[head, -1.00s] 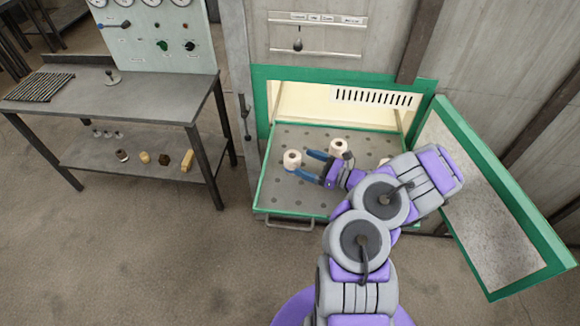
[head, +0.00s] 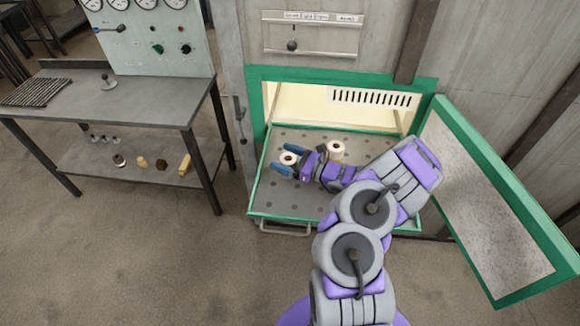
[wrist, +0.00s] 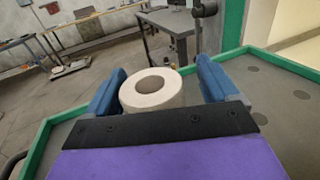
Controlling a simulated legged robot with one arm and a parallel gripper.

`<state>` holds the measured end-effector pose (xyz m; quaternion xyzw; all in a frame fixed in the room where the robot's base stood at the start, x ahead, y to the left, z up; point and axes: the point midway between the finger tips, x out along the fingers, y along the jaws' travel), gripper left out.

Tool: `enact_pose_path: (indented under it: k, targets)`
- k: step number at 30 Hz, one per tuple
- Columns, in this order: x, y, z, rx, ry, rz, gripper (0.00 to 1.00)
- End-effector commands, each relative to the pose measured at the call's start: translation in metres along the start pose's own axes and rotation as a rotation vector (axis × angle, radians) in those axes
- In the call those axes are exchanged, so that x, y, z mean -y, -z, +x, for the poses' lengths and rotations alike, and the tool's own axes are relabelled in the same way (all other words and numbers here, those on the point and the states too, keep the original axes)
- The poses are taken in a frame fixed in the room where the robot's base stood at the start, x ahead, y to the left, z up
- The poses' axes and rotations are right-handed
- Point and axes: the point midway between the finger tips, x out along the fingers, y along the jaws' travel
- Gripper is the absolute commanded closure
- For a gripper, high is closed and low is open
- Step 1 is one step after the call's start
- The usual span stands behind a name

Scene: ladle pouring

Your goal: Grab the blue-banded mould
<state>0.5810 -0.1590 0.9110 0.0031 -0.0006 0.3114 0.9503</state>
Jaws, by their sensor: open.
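A pale round mould (head: 288,159) with a hole in its top stands on the perforated tray (head: 262,202) of the green-framed cabinet. My gripper (head: 282,160) is open with its blue fingers on either side of this mould. The wrist view also shows the mould (wrist: 152,90) between the open fingers (wrist: 155,92), with a gap visible at the right finger. A second pale mould (head: 336,151) stands farther right on the tray, behind my gripper. No blue band can be made out on either mould; the lower sides are partly hidden.
The cabinet door (head: 497,202) stands open at the right. The tray has a green rim and a front handle (head: 285,228). At the left is a grey bench (head: 150,95) with small items on its lower shelf (head: 135,160). The tray's front left is clear.

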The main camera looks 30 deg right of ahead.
Motion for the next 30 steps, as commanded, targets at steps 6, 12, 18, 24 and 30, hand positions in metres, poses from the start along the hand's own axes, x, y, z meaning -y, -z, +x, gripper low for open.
enact_pose_path:
  k: [6, 12, 18, 24, 30]
  targets:
    - [-0.0034, -0.0011, 0.0026, -0.001, -0.002, -0.003, 0.32]
    - [-0.0016, -0.0005, 0.0012, -0.001, -0.001, -0.001, 0.52]
    - [0.0001, 0.0002, -0.0001, -0.001, 0.000, -0.001, 0.71]
    - [0.0003, 0.0007, 0.0001, -0.002, 0.000, 0.000, 0.78]
    - [-0.0006, -0.0024, 0.0010, -0.002, 0.000, -0.001, 0.78]
